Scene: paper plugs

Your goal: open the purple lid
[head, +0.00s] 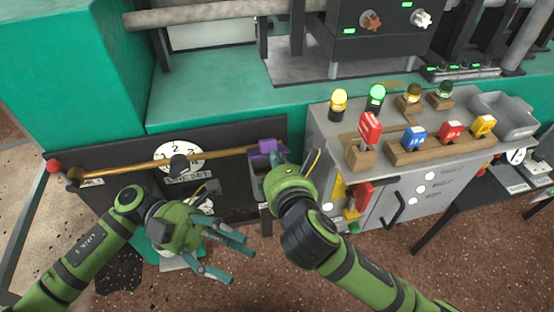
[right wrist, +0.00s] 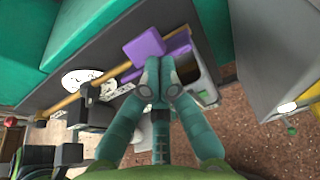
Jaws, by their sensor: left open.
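The purple lid (head: 267,145) is at the right end of the dark panel, left of the grey cabinet. In the right wrist view the purple lid (right wrist: 146,48) shows as a block with a flat purple part beside it, over a grey box (right wrist: 206,85). My right gripper (right wrist: 159,72) has its fingers together, with the tips right at the lid's near edge; whether they touch it I cannot tell. In the head view the right gripper (head: 279,160) is partly hidden by its own wrist. My left gripper (head: 240,260) is open and empty, over the floor in front of the panel.
A brass rod (head: 160,165) with a red knob (head: 54,166) runs along the panel by a white dial (head: 180,156). The grey cabinet (head: 385,190) stands close right, carrying lamps, coloured plugs and a grey tray (head: 503,115). The floor in front is open.

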